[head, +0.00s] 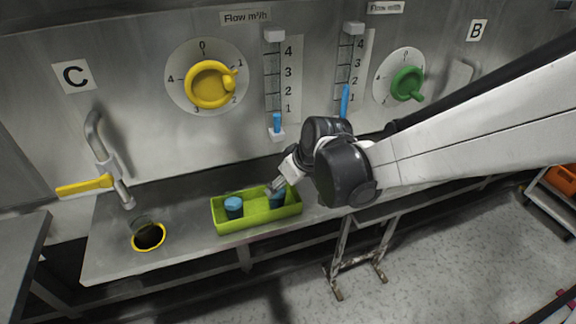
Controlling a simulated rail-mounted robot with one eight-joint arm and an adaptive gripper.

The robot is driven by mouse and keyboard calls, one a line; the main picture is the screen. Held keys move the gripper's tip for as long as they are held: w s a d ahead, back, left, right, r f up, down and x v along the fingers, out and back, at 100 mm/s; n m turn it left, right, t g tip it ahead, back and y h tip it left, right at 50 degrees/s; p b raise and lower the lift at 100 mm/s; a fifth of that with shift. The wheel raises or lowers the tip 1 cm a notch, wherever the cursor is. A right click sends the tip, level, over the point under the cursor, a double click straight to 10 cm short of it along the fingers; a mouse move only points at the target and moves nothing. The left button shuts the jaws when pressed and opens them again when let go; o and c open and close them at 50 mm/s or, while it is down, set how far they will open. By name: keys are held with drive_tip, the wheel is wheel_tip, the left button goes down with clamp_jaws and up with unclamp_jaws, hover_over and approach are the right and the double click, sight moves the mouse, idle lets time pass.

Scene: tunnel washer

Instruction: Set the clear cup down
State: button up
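A see-through shape that looks like the clear cup (141,222) is faint below the tap, at the back of a yellow-rimmed round hole (149,237) in the steel bench. I cannot tell whether it stands on the bench or over the hole. My gripper (277,187) points down at the right part of a green tray (232,225), right at the top of a blue cup-like item (277,200). Its fingers are small and partly merged with that item, so I cannot tell whether they grip it. A second blue-topped dark item (234,208) stands in the tray's left part.
A tap with a yellow lever (85,186) hangs above the hole. The steel bench (188,222) is bare between hole and tray. Behind are a panel with a yellow dial (211,84), a green dial (407,83) and flow gauges. A metal stand (357,262) is below right.

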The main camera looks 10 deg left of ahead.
drive_tip(key=s+d+r+m+t+h, duration=0.1)
drive_tip(key=s+d+r+m, duration=0.1)
drive_tip(key=s+d+r, duration=0.35)
drive_tip(key=s+d+r+m+t+h, duration=0.1)
drive_tip(key=s+d+r+m, duration=0.1)
drive_tip(key=d+r, duration=0.65)
drive_tip(key=s+d+f+m+h, duration=0.1)
drive_tip(key=s+d+m, duration=0.2)
drive_tip(key=s+d, duration=0.2)
drive_tip(key=s+d+f+m+t+h, duration=0.1)
drive_tip(key=s+d+m, duration=0.2)
drive_tip(key=d, duration=0.8)
drive_tip(key=shift+s+d+t+h, duration=0.3)
drive_tip(key=shift+s+h, duration=0.1)
drive_tip(key=shift+s, duration=0.65)
drive_tip(key=shift+f, duration=0.2)
wheel_tip(320, 180, down, 3)
drive_tip(key=b, duration=0.2)
drive_tip(key=shift+r+b, duration=0.15)
drive_tip(key=shift+b, duration=0.15)
